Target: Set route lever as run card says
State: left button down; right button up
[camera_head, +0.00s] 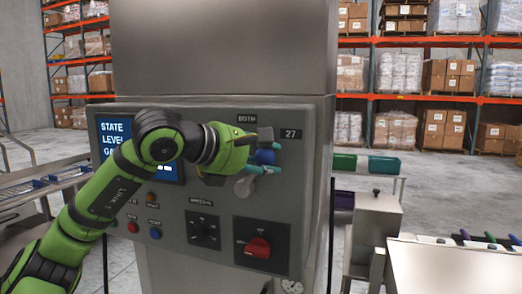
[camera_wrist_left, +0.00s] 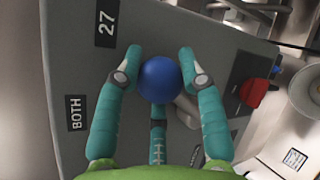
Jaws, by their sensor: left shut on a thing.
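The route lever's blue ball knob (camera_wrist_left: 160,79) sits between the teal fingers of my left gripper (camera_wrist_left: 160,66), which is shut on it. In the head view the knob (camera_head: 264,157) shows between the fingers, beside plates reading BOTH (camera_head: 247,118) and 27 (camera_head: 291,134). A grey lever hub (camera_wrist_left: 187,109) shows behind the knob, partly hidden by a finger. The exact lever angle is hard to tell. I cannot make out a readable run card. My right gripper is not in view.
The grey control panel (camera_head: 222,260) carries a screen (camera_head: 112,127) half hidden by my left arm, a red rotary switch (camera_head: 258,247), a black dial (camera_head: 204,230) and small red and blue buttons. Green bins (camera_head: 384,165) and a pale table (camera_head: 450,270) stand to the right.

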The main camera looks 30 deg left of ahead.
pick_arm(q)
jog(key=shift+f, duration=0.35)
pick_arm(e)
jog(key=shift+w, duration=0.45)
pick_arm(q)
jog(key=c, duration=0.8)
grip_release()
jog(key=shift+o, duration=0.2)
jog(key=shift+r, duration=0.1)
jog(key=v, duration=1.2)
jog(key=shift+r, duration=0.2)
jog(key=shift+w, duration=0.1)
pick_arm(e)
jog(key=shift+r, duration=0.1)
